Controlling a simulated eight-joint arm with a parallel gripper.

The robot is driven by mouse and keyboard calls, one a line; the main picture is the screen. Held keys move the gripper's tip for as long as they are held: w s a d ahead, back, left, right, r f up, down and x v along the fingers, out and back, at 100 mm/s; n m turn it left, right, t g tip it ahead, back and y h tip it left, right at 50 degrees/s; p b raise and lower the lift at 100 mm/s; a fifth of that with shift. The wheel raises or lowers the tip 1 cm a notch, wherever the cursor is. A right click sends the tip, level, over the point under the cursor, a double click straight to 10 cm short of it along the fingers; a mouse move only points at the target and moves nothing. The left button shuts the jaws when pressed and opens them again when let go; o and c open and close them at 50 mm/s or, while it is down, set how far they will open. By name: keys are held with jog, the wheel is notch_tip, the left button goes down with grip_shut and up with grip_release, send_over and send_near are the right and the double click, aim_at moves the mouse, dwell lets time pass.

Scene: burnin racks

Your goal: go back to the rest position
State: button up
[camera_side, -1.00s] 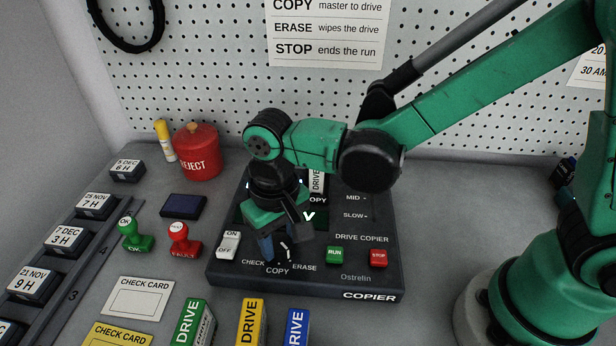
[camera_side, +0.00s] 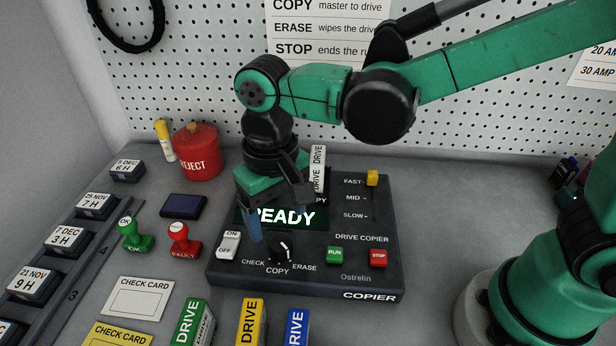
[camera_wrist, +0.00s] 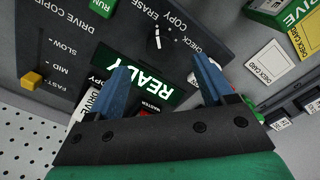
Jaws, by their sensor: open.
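My gripper (camera_side: 279,226) hangs pointing down over the copier (camera_side: 225,267), above its lit READY display (camera_side: 287,216). Its two blue fingers are apart with nothing between them; they also show in the wrist view (camera_wrist: 163,75). The mode knob (camera_side: 283,252) sits just below the fingers in the side view, apart from them, its white mark near COPY. In the wrist view the knob (camera_wrist: 157,39) lies beyond the fingertips. Part of the display and the copier's back left are hidden behind my gripper.
The copier has a green RUN button (camera_side: 335,254), a red STOP button (camera_side: 378,257), a white ON/OFF switch (camera_side: 228,244) and a yellow speed slider (camera_side: 372,178) at FAST. A white drive (camera_side: 318,168) stands upright at its back. Stamps, a red REJECT pot (camera_side: 197,152) and several drives surround it.

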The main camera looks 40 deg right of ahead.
jog(key=shift+r, duration=0.2)
jog(key=shift+d, duration=0.15)
jog(key=s+d+r+t, duration=0.1)
jog(key=d+t, duration=0.2)
jog(key=d, duration=0.5)
jog(key=d+r+t, duration=0.2)
jog(key=d+t, duration=0.2)
jog(key=d, duration=0.4)
jog(key=shift+s+r, duration=0.3)
jog(key=shift+s, duration=0.1)
